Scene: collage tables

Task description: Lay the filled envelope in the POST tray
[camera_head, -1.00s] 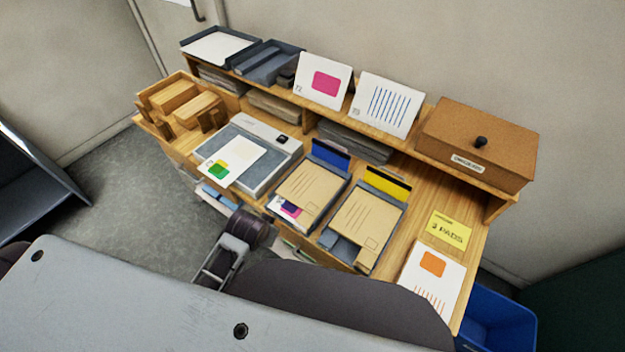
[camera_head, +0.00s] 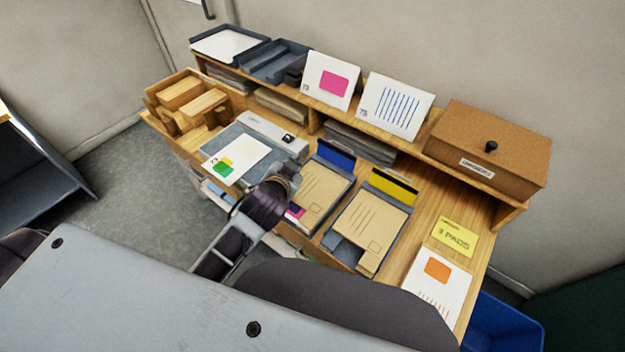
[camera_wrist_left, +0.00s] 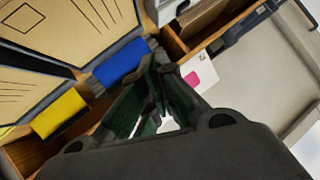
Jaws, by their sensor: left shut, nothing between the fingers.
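Two brown envelopes lie in grey trays on the desk. One envelope (camera_head: 325,190) is by a blue tab (camera_head: 337,154), with a colourful card at its lower edge. The other envelope (camera_head: 368,222) is by a yellow tab (camera_head: 392,184). Both envelopes also show in the left wrist view. I cannot tell which is filled, and no POST label is readable. My left gripper (camera_head: 290,180) is shut and empty, above the left side of the blue-tab tray, partly covering it. In the left wrist view, its fingers (camera_wrist_left: 155,70) are by the blue tab. My right gripper is not in view.
Two dark trays stand on the shelf at the back left, one with white paper (camera_head: 228,43) and one bare (camera_head: 275,60). Upright cards and a brown box (camera_head: 490,145) stand along the shelf. A grey device with a card (camera_head: 237,159) is left of my gripper. A yellow note (camera_head: 455,236) lies right.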

